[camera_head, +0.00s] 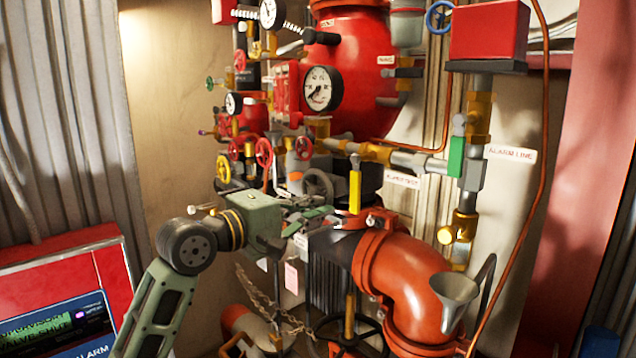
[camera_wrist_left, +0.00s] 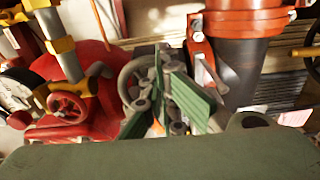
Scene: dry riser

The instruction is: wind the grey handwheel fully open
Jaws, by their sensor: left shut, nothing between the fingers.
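The grey handwheel (camera_head: 319,184) sits low among the pipework, right of a small red wheel, in the head view. Its lower part is hidden by my left gripper (camera_head: 312,213). In the left wrist view the grey handwheel (camera_wrist_left: 127,76) shows as a partial ring behind the green fingers of my left gripper (camera_wrist_left: 170,82). The fingers are shut with nothing between them. They overlap the wheel's right side in that view; I cannot tell whether they touch it. My right gripper is not in view.
A yellow lever (camera_head: 354,188) stands right of the wheel. A large red pipe elbow (camera_head: 415,275) and a funnel (camera_head: 455,290) lie to the lower right. Red handwheels (camera_head: 264,152) and gauges (camera_head: 321,88) crowd above. A red alarm panel (camera_head: 100,275) stands at left.

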